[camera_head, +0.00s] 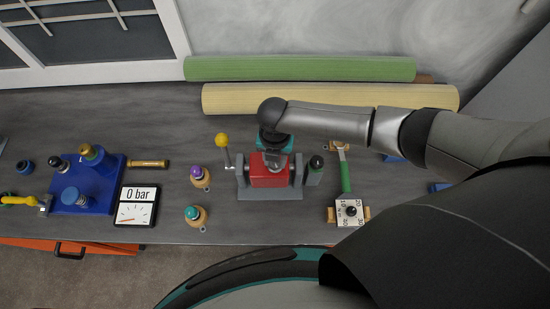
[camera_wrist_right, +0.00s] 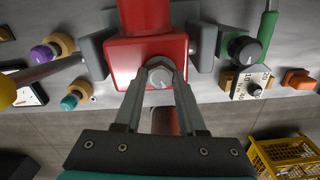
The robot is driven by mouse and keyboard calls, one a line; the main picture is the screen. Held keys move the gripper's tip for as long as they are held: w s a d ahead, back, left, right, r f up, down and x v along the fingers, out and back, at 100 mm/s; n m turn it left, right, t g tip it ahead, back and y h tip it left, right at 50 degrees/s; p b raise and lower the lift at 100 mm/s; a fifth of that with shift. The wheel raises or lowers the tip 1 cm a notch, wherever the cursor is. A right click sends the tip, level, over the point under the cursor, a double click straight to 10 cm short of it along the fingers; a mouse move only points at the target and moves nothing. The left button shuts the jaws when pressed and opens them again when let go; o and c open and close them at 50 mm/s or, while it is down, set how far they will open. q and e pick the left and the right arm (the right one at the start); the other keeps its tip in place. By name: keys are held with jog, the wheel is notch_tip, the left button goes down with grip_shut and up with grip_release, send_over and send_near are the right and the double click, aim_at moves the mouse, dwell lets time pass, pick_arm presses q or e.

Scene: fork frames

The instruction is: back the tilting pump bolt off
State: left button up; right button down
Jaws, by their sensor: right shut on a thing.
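The red pump (camera_head: 268,172) sits between the uprights of a grey cradle (camera_head: 270,193) in the middle of the bench. A lever with a yellow knob (camera_head: 222,140) stands at its left side, and a black knob (camera_head: 316,163) is at its right. In the wrist view the red pump body (camera_wrist_right: 148,48) fills the upper middle. My right gripper (camera_wrist_right: 160,82) is shut on the grey hex head of the pump bolt (camera_wrist_right: 160,75), one finger on each side. In the head view my right wrist covers the bolt. My left gripper is not in view.
Left are a blue block (camera_head: 105,192) with knobs and a gauge (camera_head: 137,206) reading 0 bar. Purple (camera_head: 197,173) and teal (camera_head: 192,212) knobs stand near the cradle. A dial box (camera_head: 350,210) and green-handled tool (camera_head: 345,175) lie right. Rolls (camera_head: 300,68) lie behind.

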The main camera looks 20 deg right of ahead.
jog(key=shift+s+f, duration=0.2)
jog(key=shift+c, duration=2.4)
grip_release()
jog(key=shift+d, duration=0.1)
jog(key=shift+w, duration=0.2)
jog(key=shift+r, duration=0.1)
jog(key=shift+r, duration=0.1)
notch_tip(320, 180, up, 15)
